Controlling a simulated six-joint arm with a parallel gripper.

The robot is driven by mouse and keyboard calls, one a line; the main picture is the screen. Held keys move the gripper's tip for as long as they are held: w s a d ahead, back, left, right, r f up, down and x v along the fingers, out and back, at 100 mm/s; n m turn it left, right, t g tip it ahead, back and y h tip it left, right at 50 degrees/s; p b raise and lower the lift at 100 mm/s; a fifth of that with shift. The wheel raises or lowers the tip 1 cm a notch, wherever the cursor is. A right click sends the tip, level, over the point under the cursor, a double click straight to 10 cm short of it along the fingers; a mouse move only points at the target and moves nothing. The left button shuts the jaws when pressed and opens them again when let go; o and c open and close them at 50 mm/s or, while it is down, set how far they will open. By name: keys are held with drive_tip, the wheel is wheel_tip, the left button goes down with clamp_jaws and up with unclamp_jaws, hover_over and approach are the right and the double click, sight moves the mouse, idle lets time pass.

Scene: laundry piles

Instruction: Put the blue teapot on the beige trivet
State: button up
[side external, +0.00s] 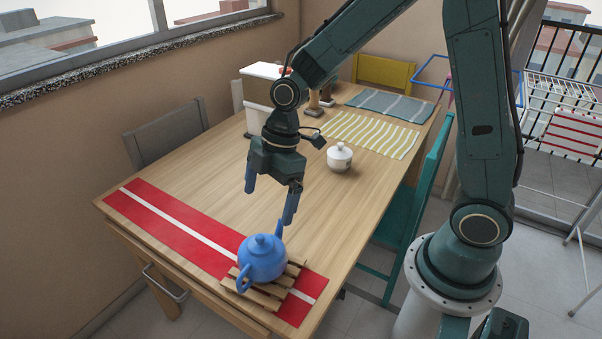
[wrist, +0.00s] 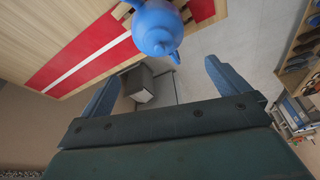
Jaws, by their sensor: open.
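The blue teapot (side external: 262,258) stands upright on the slatted beige trivet (side external: 247,291) near the front corner of the table. The trivet lies on a red runner with a white stripe. My gripper (side external: 270,207) is open and empty, above the table and a little behind the teapot, apart from it. In the wrist view the teapot (wrist: 157,28) is at the top, beyond the fingers of my gripper (wrist: 160,82). Only a small edge of the trivet (wrist: 123,12) shows there, and the teapot hides much of its top.
The red runner (side external: 165,222) lies along the table's front edge. A white lidded pot (side external: 339,157) stands on the wooden table (side external: 225,165) towards the right. A striped cloth (side external: 372,134), a grey-blue cloth (side external: 390,106) and a white box-shaped thing (side external: 262,71) are farther back. The left middle is clear.

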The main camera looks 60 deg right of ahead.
drive_tip(key=shift+r, duration=0.1)
drive_tip(key=s+d+r+m+t+h, duration=0.1)
drive_tip(key=s+d+r+m+t, duration=0.1)
drive_tip(key=s+r+m, duration=0.5)
drive_tip(key=s+d+r+m+t+h, duration=0.2)
drive_tip(key=s+d+r+m, duration=0.3)
drive_tip(key=s, duration=0.5)
wheel_tip(320, 180, up, 4)
drive_tip(key=m, duration=0.2)
drive_tip(key=shift+s+d+f+m+t, duration=0.25)
drive_tip(key=shift+s+d+m+t, duration=0.05)
drive_tip(key=shift+s+m, duration=0.1)
